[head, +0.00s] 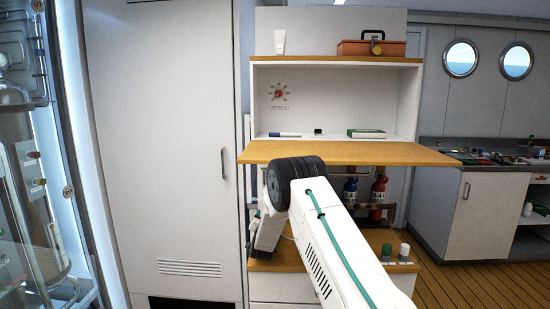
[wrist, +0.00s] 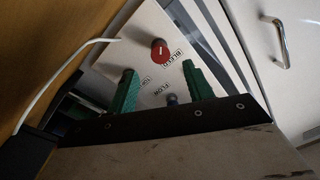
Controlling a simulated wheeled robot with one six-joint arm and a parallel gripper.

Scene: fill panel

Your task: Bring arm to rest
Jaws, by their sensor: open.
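My arm (head: 325,235) is white with a teal stripe and a black joint. It reaches up in front of the cabinet and bends down to the left in the head view. My gripper (wrist: 159,68) shows in the wrist view as two green fingers set apart, with nothing held between them. Beyond the fingers is a white panel (wrist: 143,47) with a red knob (wrist: 160,50) labelled BLEED and a small dark knob (wrist: 172,99) by the word FLOW. The fingertips are near the panel; I cannot tell whether they touch it.
A wooden fold-down shelf (head: 345,152) juts out just above my arm's black joint. A tall grey locker (head: 160,130) stands left. Red (head: 379,188) and blue (head: 350,189) bottles stand below the shelf. A white cable (wrist: 65,72) curves left of the panel.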

